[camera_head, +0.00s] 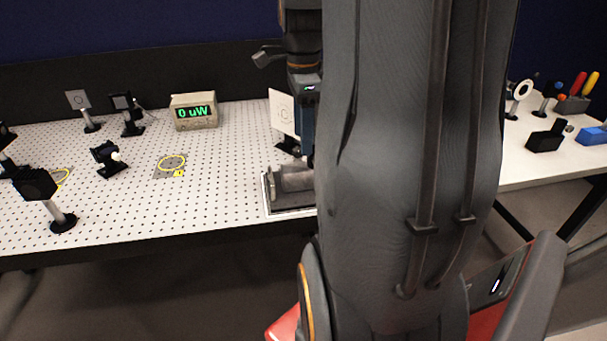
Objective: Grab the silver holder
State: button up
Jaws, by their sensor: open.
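A silver-grey holder (292,179) lies near the front edge of the white perforated table, over a dark-edged tray (271,209). Its right side is hidden behind my arm. My gripper (308,156) points down just above the holder's right part. It is open, but its fingertips are largely hidden by my arm, so I cannot tell whether they touch the holder.
A white card on a stand (284,112) is close behind the holder. A power meter (194,111) reads "0 uW". Tools and a blue block (592,136) are on the right table.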

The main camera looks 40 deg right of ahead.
aim_at(303, 166)
jog(key=shift+d+f+p, duration=0.1)
jog(key=shift+f+p, duration=1.45)
jog(key=shift+f, duration=4)
jog(key=c, duration=1.4)
grip_shut()
jog(key=shift+r, duration=0.15)
